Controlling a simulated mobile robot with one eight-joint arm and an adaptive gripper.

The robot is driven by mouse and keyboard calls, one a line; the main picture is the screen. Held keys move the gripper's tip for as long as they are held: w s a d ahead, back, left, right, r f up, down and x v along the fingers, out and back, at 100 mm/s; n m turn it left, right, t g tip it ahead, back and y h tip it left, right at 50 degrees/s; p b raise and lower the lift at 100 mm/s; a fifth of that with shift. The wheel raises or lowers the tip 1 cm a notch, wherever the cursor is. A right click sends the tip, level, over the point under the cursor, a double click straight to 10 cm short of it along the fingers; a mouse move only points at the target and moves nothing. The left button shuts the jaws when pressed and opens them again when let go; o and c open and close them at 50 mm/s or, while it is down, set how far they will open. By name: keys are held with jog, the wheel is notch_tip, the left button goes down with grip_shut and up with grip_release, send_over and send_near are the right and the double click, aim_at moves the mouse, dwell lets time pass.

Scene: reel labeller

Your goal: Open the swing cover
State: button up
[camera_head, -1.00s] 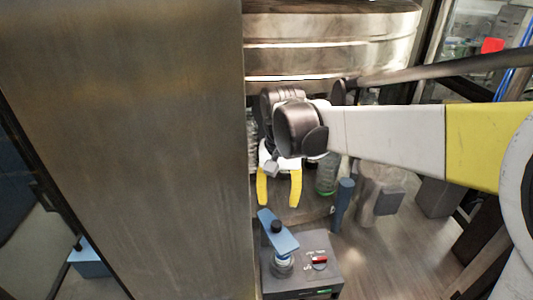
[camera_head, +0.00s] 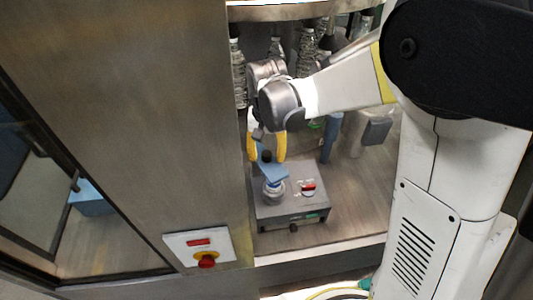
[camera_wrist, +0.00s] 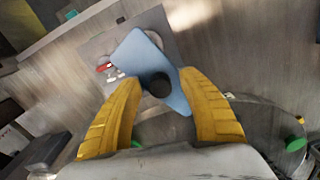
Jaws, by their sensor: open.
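The swing cover looks to be the flat blue plate (camera_head: 271,173) with a black knob (camera_head: 267,156), over a round metallic neck on a dark grey box (camera_head: 290,208). In the wrist view the blue plate (camera_wrist: 140,58) lies between and beyond the yellow fingers, and its black knob (camera_wrist: 158,86) shows between them. My gripper (camera_head: 267,158) is open, pointing down, with one finger on each side of the knob. I cannot tell whether either finger touches the knob or plate. In the wrist view the plate hides part of the box top.
The box has a red switch (camera_head: 308,188) beside the plate. A blue post (camera_head: 327,145) stands behind it on the right. Clear bottles (camera_head: 239,75) hang behind my gripper. A steel wall (camera_head: 130,110) is close on the left. Floor right of the box is clear.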

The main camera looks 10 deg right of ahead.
grip_shut()
jog(key=shift+a, duration=0.1)
jog(key=a+m+b, duration=0.1)
jog(key=m+b, duration=0.1)
jog(key=m, duration=0.1)
jog(key=shift+s+a+f, duration=0.1)
jog(key=shift+s+a, duration=0.15)
jog(key=shift+a, duration=0.15)
jog(key=shift+w+a+m+b, duration=0.25)
jog(key=shift+a+m+b, duration=0.45)
jog(key=shift+m, duration=0.75)
jog(key=shift+w+a+m+b, duration=0.25)
jog(key=shift+a+m+b, duration=0.25)
jog(key=shift+a+m, duration=0.7)
jog(key=shift+w+a+m+b, duration=0.25)
jog(key=shift+a+m+b, duration=0.3)
jog(key=shift+m, duration=1.2)
